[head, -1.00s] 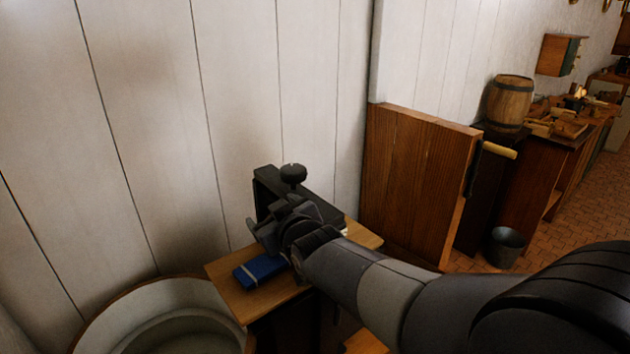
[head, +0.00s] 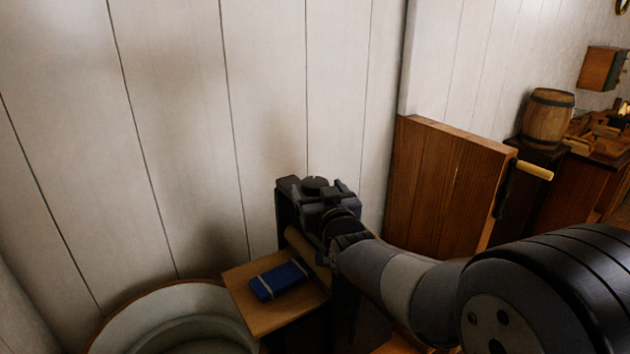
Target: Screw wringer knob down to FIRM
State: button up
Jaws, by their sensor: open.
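The wringer (head: 284,207) is a dark frame with a pale roller (head: 306,252), standing on a small wooden table against the white wall. Its black round knob (head: 314,184) sits on top and is partly hidden by my gripper. My gripper (head: 322,192) is open at the knob, its jaws level with it. I cannot tell whether the jaws touch the knob. Any FIRM marking is not visible from here.
A blue strapped packet (head: 279,279) lies on the table top (head: 240,290) left of my arm. A round pale tub (head: 115,327) stands at the lower left. A wooden partition (head: 440,180) rises on the right, with a barrel (head: 547,119) beyond it.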

jog(key=shift+x, duration=1.4)
jog(key=shift+c, duration=0.3)
jog(key=c, duration=0.9)
